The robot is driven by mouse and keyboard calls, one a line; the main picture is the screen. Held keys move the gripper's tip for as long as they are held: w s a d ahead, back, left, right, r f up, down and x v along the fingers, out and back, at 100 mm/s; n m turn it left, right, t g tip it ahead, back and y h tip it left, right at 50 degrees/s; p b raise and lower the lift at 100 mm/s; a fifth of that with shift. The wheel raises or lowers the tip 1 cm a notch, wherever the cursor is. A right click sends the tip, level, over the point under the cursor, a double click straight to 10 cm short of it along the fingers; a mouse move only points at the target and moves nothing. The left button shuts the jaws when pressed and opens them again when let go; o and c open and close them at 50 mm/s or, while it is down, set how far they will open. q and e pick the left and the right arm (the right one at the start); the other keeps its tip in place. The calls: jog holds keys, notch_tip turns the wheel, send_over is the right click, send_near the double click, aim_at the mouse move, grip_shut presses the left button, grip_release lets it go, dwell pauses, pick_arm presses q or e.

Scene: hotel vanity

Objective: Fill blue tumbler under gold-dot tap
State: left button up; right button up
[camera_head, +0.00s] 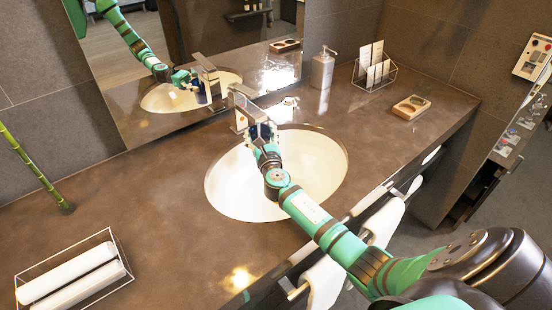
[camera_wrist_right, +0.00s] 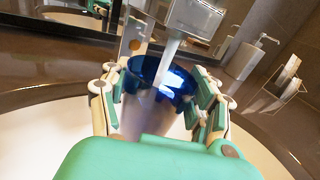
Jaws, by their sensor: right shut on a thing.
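The blue tumbler (camera_wrist_right: 160,74) is translucent and stands between the fingers of my right gripper (camera_wrist_right: 160,110) in the right wrist view. The gripper is shut on it. In the head view my right gripper (camera_head: 264,134) is over the basin, and the tumbler (camera_head: 262,130) shows only as a small dark blue patch. The silver tap (camera_wrist_right: 192,16) is right above the tumbler; it also shows in the head view (camera_head: 240,104). A gold dot (camera_wrist_right: 135,45) is on the tap's body. A pale stream (camera_wrist_right: 168,62) runs from the spout into the tumbler. The water level is unclear.
The white oval basin (camera_head: 225,185) lies below the gripper. A soap dispenser (camera_head: 323,68), a wire rack with cards (camera_head: 374,68) and a wooden soap dish (camera_head: 411,107) stand to the right. Rolled towels in a wire tray (camera_head: 72,278) lie front left. The mirror (camera_head: 140,75) is behind.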

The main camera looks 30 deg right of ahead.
jog(key=shift+s, duration=0.1)
jog(key=shift+s+r, duration=0.1)
jog(key=shift+s, duration=0.2)
jog(key=s+p, duration=0.2)
jog(key=s, duration=0.5)
jog(key=shift+s+d+p, duration=0.35)
jog(key=s+r+p, duration=0.3)
jog(key=r+p, duration=0.5)
jog(key=p, duration=0.1)
jog(key=shift+r, duration=0.35)
jog(key=shift+d, duration=0.1)
dwell(0.7)
